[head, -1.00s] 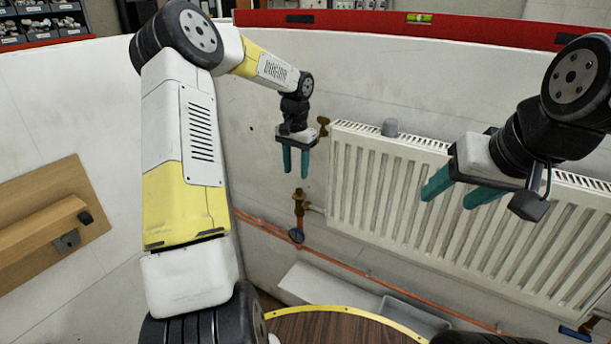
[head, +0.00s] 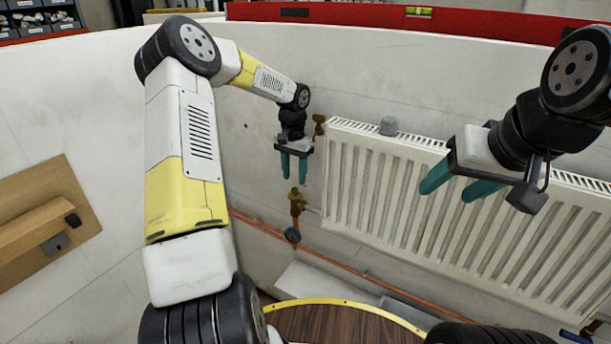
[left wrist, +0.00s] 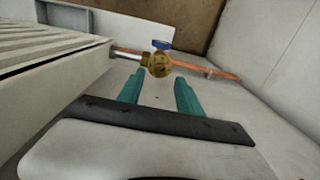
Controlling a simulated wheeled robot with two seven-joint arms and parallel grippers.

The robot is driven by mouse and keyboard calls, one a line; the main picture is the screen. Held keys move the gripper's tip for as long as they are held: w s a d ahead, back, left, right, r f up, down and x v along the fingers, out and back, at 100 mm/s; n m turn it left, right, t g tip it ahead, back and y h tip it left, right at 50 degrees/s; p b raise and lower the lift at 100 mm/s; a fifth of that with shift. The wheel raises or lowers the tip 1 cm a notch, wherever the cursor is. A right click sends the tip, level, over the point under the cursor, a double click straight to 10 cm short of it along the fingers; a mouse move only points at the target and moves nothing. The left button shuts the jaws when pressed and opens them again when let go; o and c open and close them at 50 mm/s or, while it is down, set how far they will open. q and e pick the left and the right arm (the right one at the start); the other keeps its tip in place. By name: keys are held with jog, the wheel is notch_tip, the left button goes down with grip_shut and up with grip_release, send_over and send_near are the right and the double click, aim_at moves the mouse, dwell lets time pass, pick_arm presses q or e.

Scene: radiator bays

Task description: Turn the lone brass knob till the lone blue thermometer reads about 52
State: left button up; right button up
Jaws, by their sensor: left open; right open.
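The brass knob (head: 297,196) sits on the valve at the lower left corner of the radiator. It also shows in the left wrist view (left wrist: 158,66), just beyond my fingertips. The blue thermometer (head: 292,236) is a small round dial on the pipe below the knob; its edge shows in the left wrist view (left wrist: 162,45), and its reading is too small to tell. My left gripper (head: 294,181) is open, fingers pointing down, just above the knob and apart from it. My right gripper (head: 450,192) is open and empty in front of the radiator.
A white radiator (head: 420,200) hangs on the wall right of the knob. A copper pipe (head: 350,264) runs along the wall below it. A grey cap (head: 389,126) tops the radiator. A wooden panel with a bar (head: 70,185) is on the left wall. A round wooden top (head: 340,324) is in front.

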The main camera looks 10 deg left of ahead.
aim_at(295, 189)
pick_arm(q)
jog(key=shift+f, duration=2.2)
grip_shut()
